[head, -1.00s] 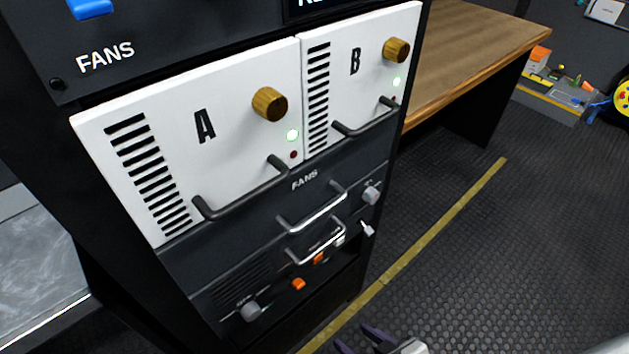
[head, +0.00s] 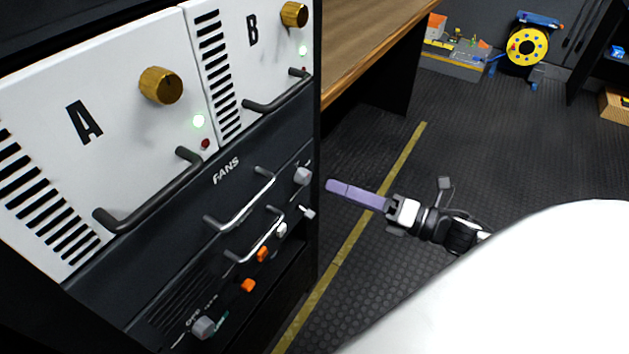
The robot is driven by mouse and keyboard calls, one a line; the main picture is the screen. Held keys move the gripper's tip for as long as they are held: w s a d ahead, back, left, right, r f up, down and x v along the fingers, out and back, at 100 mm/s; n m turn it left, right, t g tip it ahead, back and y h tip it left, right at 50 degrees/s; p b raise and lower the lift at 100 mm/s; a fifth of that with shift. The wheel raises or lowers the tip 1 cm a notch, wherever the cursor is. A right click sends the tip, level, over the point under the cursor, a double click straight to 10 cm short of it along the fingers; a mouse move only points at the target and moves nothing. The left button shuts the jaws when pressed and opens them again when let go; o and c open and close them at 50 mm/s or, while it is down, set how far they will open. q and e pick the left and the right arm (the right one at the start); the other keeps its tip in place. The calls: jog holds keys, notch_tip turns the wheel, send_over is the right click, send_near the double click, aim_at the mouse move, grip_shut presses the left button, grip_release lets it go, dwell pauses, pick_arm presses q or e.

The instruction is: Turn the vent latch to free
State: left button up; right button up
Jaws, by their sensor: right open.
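The rack has a dark lower panel (head: 262,206) marked FANS. It carries a grey knob (head: 302,176) at its upper right and a small pale lever (head: 306,212) below that. Another grey knob (head: 204,327), with small printing beside it, is at the lower left. I cannot read which of these is the vent latch. My right gripper (head: 330,186) is open, with its purple fingers pointing left and overlapping each other from this side. It is right of the panel's edge, apart from the knob and lever, and holds nothing. My left gripper is not in view.
White units A (head: 45,100) and B (head: 230,45) sit above, with brass knobs and dark handles. Two metal handles (head: 240,216) and orange tabs (head: 247,286) protrude from the lower panels. A wooden bench (head: 370,40) stands behind. Floor right of the rack is open.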

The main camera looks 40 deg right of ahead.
aim_at(308, 179)
jog(key=x, duration=0.6)
jog(key=shift+w+a, duration=0.3)
jog(key=shift+w, duration=0.25)
jog(key=c, duration=1.1)
jog(key=shift+o, duration=0.2)
